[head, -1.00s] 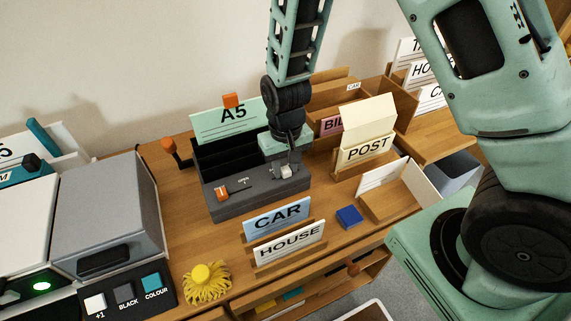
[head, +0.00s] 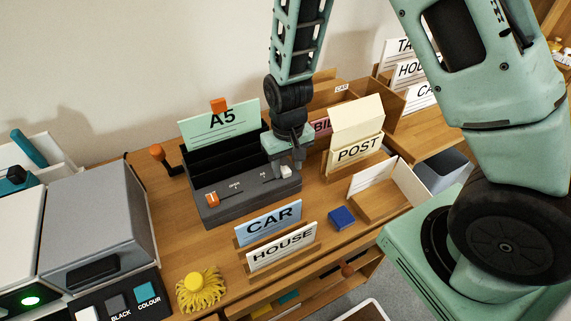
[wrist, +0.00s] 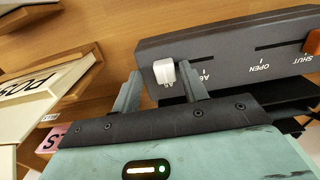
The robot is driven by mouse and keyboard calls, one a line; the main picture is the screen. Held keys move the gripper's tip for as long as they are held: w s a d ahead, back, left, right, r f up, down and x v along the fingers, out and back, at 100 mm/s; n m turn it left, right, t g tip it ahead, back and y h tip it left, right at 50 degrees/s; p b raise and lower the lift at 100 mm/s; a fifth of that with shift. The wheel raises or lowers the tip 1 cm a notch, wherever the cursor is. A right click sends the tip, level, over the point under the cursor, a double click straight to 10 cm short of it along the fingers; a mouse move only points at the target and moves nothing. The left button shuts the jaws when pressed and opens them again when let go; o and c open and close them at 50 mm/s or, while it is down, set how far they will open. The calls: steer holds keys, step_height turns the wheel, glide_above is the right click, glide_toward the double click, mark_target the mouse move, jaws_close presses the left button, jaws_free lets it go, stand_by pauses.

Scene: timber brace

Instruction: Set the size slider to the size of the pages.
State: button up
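The dark grey binding machine (head: 240,208) stands on the wooden desk with a pale green sheet marked A5 (head: 222,120) upright at its back. Its white size slider knob (head: 286,172) is at the right end of its slot. In the wrist view the white knob (wrist: 163,71) sits by the A5 mark, which is partly hidden, past the A6 mark (wrist: 207,76). My gripper (wrist: 160,82) is open with one finger on each side of the knob; small gaps show. In the head view my gripper (head: 287,168) is over the machine's right end.
An orange knob (head: 212,199) is at the machine's left, by SHUT in the wrist view. An orange-handled lever (head: 157,152) stands beside it. CAR (head: 268,224), HOUSE (head: 282,247) and POST (head: 357,150) holders surround it. A blue block (head: 342,217) lies at right front.

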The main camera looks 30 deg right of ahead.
mark_target(287, 168)
step_height(287, 168, up, 17)
steer(key=p, duration=0.1)
steer(key=shift+r, duration=0.2)
stand_by(0.4)
stand_by(0.3)
steer(key=s+a+r+n, duration=0.1)
steer(key=s+a+n, duration=0.1)
steer(key=s, duration=0.4)
steer(key=s+a+r+n, duration=0.1)
steer(key=s+a+n, duration=0.2)
steer(key=s, duration=0.4)
steer(key=s+a+r+n+p, duration=0.1)
steer(key=s+a+n, duration=0.1)
steer(key=s+a, duration=0.2)
steer(key=s, duration=0.3)
steer(key=shift+a+n+y, duration=0.3)
steer(key=shift+a, duration=0.05)
